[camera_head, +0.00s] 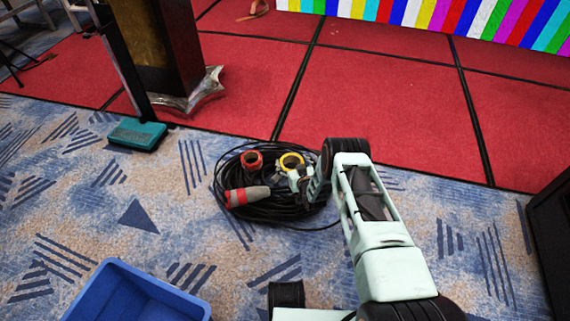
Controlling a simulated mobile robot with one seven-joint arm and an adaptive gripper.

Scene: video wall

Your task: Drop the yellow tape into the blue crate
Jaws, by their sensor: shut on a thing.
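The yellow tape (291,161) is a small yellow roll at the black cable coil in the middle of the view. My gripper (296,174) is at the roll's near side and shut on it. My arm reaches in from the lower right, and its dark wrist hides part of the coil. I cannot tell whether the tape still touches the cable. The blue crate (135,289) stands on the carpet at the lower left, open at the top, and is cut off by the lower edge. The inside that shows looks empty.
The black cable coil (262,207) has red connectors, one with a grey body (247,196). A teal box (137,134) lies by a dark column (155,50). Red panels (390,90) lie behind. A black case (552,230) stands at right. Patterned carpet is clear between coil and crate.

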